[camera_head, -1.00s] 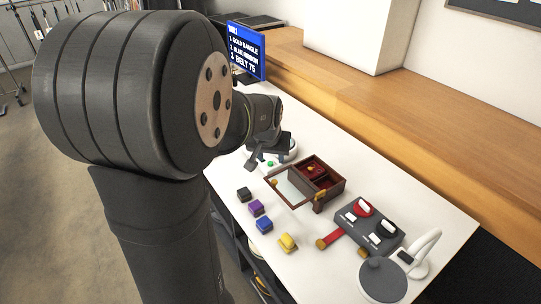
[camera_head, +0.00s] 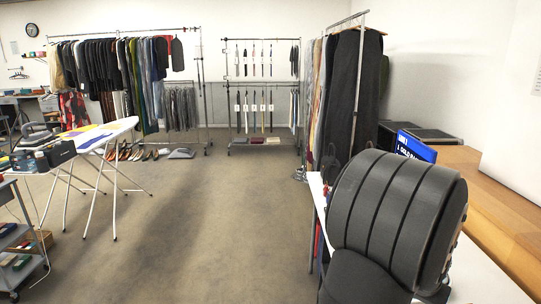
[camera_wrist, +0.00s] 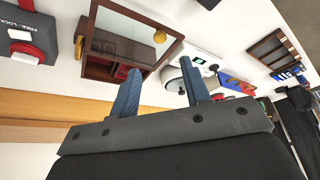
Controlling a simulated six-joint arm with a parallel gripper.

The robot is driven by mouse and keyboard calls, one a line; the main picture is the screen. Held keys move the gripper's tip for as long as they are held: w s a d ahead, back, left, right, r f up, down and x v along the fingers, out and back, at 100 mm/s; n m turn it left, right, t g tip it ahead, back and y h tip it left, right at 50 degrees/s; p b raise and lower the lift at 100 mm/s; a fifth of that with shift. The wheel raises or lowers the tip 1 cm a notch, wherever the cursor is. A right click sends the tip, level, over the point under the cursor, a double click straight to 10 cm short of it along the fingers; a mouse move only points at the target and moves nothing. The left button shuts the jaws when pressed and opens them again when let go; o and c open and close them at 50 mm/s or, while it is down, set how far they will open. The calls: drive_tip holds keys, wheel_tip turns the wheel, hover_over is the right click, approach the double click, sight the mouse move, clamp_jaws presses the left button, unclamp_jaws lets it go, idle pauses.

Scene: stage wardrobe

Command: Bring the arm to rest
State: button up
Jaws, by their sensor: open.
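My gripper (camera_wrist: 160,92) shows in the wrist view, with its two blue-grey fingers apart and nothing between them. In the head view my arm fills the lower right and hides most of the white table (camera_head: 485,280); the gripper itself does not show there. In the wrist view, a wooden box with a glass lid (camera_wrist: 125,47) and a brass knob is beyond the left finger. A white round device with a small green display (camera_wrist: 205,67) is beyond the right finger.
A grey control box with a red switch (camera_wrist: 25,50) is at the wrist view's left. A blue screen (camera_head: 415,147) stands behind my arm. Clothes racks (camera_head: 125,70) line the back. An ironing board (camera_head: 105,135) stands at left. The middle floor (camera_head: 215,210) is clear.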

drive_tip(key=x, duration=1)
drive_tip(key=shift+f, duration=0.3)
drive_tip(key=v, duration=1.8)
drive_tip(key=x, duration=1.2)
drive_tip(key=d+x, duration=0.1)
drive_tip(key=x, duration=0.5)
drive_tip(key=shift+w, duration=0.1)
drive_tip(key=d, duration=0.7)
drive_tip(key=d+r, duration=0.1)
drive_tip(key=d, duration=0.3)
drive_tip(key=v, duration=1.3)
drive_tip(key=shift+s+a, duration=0.25)
